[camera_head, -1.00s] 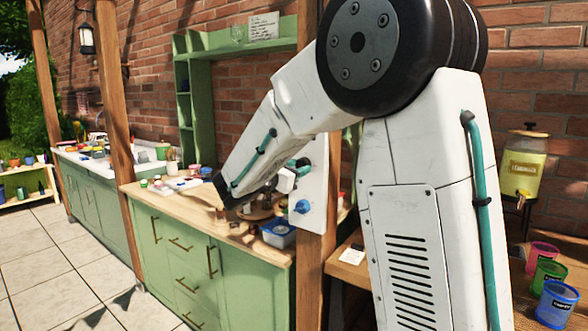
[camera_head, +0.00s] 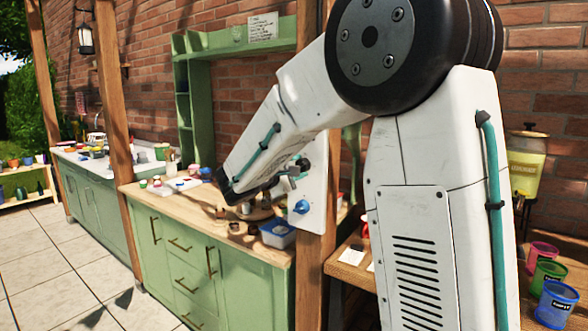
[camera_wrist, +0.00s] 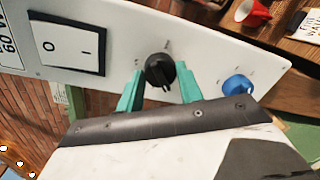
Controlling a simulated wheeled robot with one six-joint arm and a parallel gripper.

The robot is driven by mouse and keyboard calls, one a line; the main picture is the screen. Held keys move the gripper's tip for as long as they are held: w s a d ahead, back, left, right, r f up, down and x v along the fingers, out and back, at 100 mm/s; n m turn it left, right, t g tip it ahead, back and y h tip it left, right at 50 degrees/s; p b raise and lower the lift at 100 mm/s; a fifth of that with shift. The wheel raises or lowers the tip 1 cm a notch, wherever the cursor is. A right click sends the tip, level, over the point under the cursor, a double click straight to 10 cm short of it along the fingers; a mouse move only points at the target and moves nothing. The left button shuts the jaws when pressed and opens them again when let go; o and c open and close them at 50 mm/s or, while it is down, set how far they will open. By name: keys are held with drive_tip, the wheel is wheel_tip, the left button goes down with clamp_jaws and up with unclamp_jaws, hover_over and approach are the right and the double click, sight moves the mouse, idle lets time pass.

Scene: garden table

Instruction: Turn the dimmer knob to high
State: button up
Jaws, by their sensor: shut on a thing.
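A white control panel (camera_wrist: 120,30) carries a black knob (camera_wrist: 160,70) and a blue knob (camera_wrist: 238,88) in the wrist view. My gripper (camera_wrist: 160,84) has its two teal fingers on either side of the black knob and is shut on it. Small marks around both knobs are too small to read. The blue knob stands apart, to the right of the fingers. In the head view the panel (camera_head: 317,200) hangs on a wooden post, with the blue knob (camera_head: 301,207) low on it. My gripper there (camera_head: 294,172) is partly hidden by my arm.
A rocker switch (camera_wrist: 68,45) marked O and I sits left of the black knob. A red cup (camera_wrist: 248,12) lies beyond the panel. Below the panel, the wooden counter (camera_head: 190,215) holds a blue tub (camera_head: 278,234) and several small items.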

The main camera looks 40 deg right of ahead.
drive_tip(key=m, duration=0.4)
drive_tip(key=shift+s+d, duration=0.15)
drive_tip(key=shift+m+t, duration=0.3)
drive_tip(key=shift+m, duration=1.4)
drive_tip(key=o, duration=1)
drive_tip(key=shift+d, duration=0.1)
drive_tip(key=shift+a, duration=0.2)
drive_tip(key=v, duration=0.7)
drive_tip(key=shift+s+a+r, duration=0.1)
drive_tip(key=shift+s+a, duration=0.1)
drive_tip(key=shift+a, duration=0.1)
